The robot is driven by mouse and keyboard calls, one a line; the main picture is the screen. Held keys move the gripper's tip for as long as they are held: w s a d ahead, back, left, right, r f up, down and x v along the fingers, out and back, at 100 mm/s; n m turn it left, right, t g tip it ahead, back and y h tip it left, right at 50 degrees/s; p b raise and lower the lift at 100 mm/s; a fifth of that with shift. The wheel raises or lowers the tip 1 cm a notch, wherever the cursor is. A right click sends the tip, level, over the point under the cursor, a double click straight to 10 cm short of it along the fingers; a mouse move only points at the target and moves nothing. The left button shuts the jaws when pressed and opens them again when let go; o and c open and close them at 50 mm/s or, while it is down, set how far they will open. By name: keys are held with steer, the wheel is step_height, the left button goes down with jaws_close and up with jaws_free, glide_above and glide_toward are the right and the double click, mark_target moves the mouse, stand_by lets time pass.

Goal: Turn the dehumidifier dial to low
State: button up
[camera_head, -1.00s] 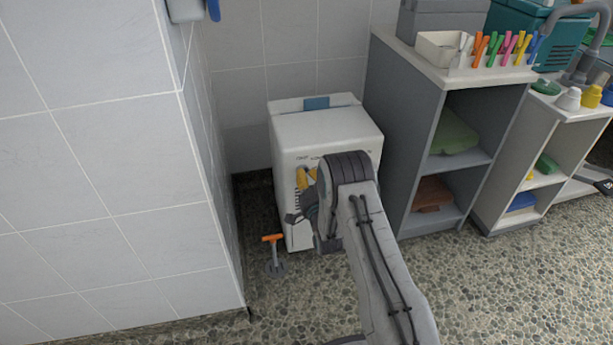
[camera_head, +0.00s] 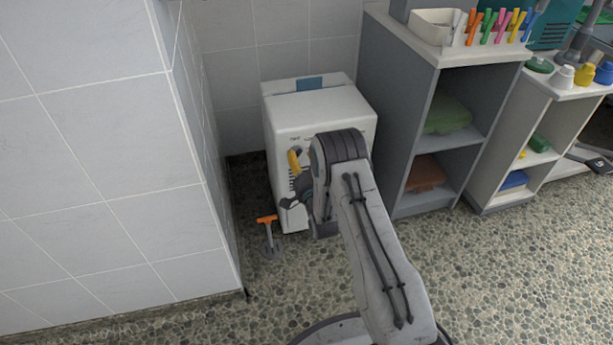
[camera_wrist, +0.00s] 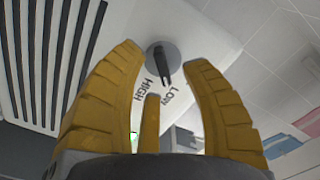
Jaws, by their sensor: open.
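The dehumidifier (camera_head: 290,110) is a white box standing in the corner beside the tiled wall. Its dial (camera_wrist: 161,62) is a round grey knob with a dark raised pointer, seen in the wrist view on the white face. The printed words HIGH (camera_wrist: 145,94) and LOW (camera_wrist: 168,97) lie below the dial there, and the pointer's end is close to LOW. My gripper (camera_wrist: 165,57) is open, with ribbed yellow fingers to the left and right of the dial. I cannot tell whether they touch it. In the head view my arm hides part of the dehumidifier's front.
A tiled wall (camera_head: 110,150) stands close on the left. A grey shelf unit (camera_head: 400,110) stands close on the dehumidifier's right. An orange-handled tool (camera_head: 268,232) is on the floor by the dehumidifier's front left. Open pebbled floor (camera_head: 490,270) lies to the right.

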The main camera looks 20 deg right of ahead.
steer(key=s, duration=1)
steer(key=shift+s, duration=0.35)
steer(key=shift+r, duration=0.1)
step_height(320, 180, up, 32)
steer(key=s+n+g+p, duration=0.35)
steer(key=g+p, duration=0.35)
steer(key=p, duration=1.5)
steer(key=s+r+n+g+p, duration=0.5)
steer(key=s+r+p, duration=1.5)
steer(key=s+r, duration=0.8)
steer(key=shift+s+a+g, duration=0.15)
steer(key=shift+s+g, duration=0.15)
steer(key=shift+g, duration=0.9)
steer(key=shift+n, duration=0.25)
